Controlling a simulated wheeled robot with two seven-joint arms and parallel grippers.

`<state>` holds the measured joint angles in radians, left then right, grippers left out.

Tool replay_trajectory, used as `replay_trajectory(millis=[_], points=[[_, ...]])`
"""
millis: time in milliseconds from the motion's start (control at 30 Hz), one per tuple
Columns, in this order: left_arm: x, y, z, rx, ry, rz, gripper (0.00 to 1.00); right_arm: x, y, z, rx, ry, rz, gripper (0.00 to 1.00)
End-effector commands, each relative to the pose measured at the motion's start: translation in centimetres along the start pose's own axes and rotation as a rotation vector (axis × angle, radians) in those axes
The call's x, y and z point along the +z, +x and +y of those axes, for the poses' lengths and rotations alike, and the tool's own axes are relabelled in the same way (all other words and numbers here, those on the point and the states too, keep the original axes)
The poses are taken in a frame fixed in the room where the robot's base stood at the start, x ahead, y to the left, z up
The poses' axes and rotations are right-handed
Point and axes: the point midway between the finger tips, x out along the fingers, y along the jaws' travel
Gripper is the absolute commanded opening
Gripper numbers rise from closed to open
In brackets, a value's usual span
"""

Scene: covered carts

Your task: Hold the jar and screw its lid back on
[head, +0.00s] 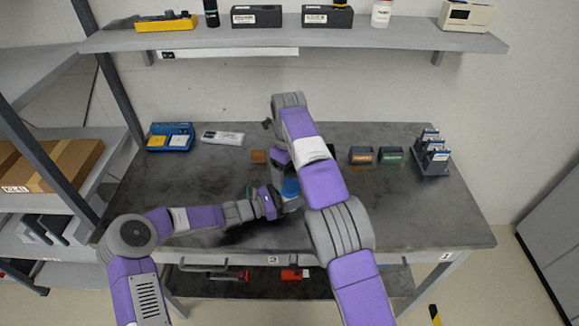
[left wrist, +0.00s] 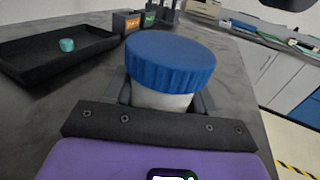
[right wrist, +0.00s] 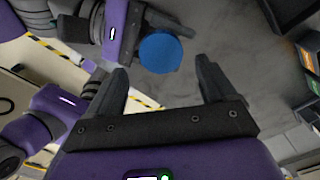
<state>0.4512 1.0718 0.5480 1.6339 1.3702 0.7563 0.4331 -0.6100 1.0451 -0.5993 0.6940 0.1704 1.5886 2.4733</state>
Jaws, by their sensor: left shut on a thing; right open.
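A white jar (left wrist: 160,98) stands between the fingers of my left gripper (left wrist: 165,100), which is shut on its body. A wide ribbed blue lid (left wrist: 170,58) sits on top of the jar; how tightly it is seated I cannot tell. The lid also shows in the head view (head: 291,188) and from above in the right wrist view (right wrist: 160,53). My right gripper (right wrist: 160,80) is open and empty, with its fingers apart from the lid. In the head view my right gripper (head: 281,160) is above the lid, partly hidden by its arm.
A black tray (left wrist: 25,62) with a small teal piece (left wrist: 67,44) lies beside the jar. Orange-labelled (head: 361,155) and green-labelled (head: 391,154) boxes and a dark rack (head: 432,160) stand on the right. A blue case (head: 170,137) stands at the back left. A shelf (head: 290,38) hangs above.

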Motion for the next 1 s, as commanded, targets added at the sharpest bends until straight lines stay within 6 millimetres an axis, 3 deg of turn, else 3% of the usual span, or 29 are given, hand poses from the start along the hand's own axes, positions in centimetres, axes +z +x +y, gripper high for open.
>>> replay_trajectory(millis=[1000], points=[[0.0,0.0,0.0,0.0,0.0,-0.001,0.0,0.3,-1.8,0.3,0.01,-2.018,0.004,0.84]])
